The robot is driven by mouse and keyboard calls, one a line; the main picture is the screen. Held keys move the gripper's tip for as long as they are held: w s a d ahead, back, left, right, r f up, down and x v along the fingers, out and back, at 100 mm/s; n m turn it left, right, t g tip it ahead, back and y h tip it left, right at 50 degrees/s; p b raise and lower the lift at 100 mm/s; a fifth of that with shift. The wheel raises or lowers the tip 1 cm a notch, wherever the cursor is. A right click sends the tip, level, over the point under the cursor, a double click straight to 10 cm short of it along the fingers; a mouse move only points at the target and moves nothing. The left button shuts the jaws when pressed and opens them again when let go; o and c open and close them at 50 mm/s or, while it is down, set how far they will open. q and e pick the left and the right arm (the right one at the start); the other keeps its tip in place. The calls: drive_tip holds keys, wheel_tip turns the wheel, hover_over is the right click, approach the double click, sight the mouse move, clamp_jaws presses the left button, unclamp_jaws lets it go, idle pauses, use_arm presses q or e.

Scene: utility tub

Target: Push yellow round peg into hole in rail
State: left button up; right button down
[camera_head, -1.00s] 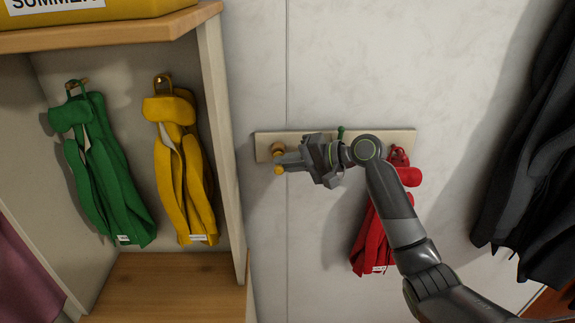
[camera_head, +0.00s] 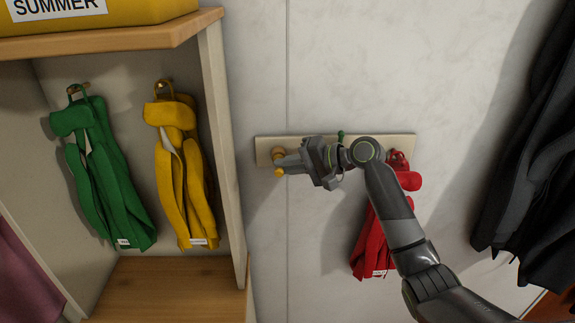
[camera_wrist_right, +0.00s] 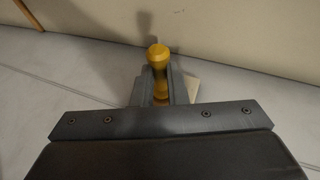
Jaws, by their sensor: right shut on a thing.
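The rail (camera_head: 300,141) is a pale strip on the wall. The yellow round peg (camera_head: 279,172) is at the rail's left end, and its knob also shows in the right wrist view (camera_wrist_right: 158,55). My right gripper (camera_head: 281,163) is shut on the peg, with a finger on each side of its shaft in the wrist view (camera_wrist_right: 156,88). The peg's inner end and the hole are hidden, so I cannot tell how deep it sits. A green peg (camera_head: 341,136) shows at the rail's middle, partly behind my arm. My left gripper is not in view.
A red jacket (camera_head: 370,243) hangs from the rail's right part, behind my right arm. A cubby on the left holds a green jacket (camera_head: 105,170) and a yellow jacket (camera_head: 183,175). Its side panel (camera_head: 223,150) stands left of the rail. Dark coats (camera_head: 530,170) hang at far right.

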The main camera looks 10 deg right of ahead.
drive_tip(key=c, duration=1.4)
unclamp_jaws()
drive_tip(key=shift+w, duration=0.1)
drive_tip(key=shift+o, duration=0.2)
drive_tip(key=shift+d, duration=0.15)
drive_tip(key=b+v, duration=0.7)
drive_tip(key=v, duration=1)
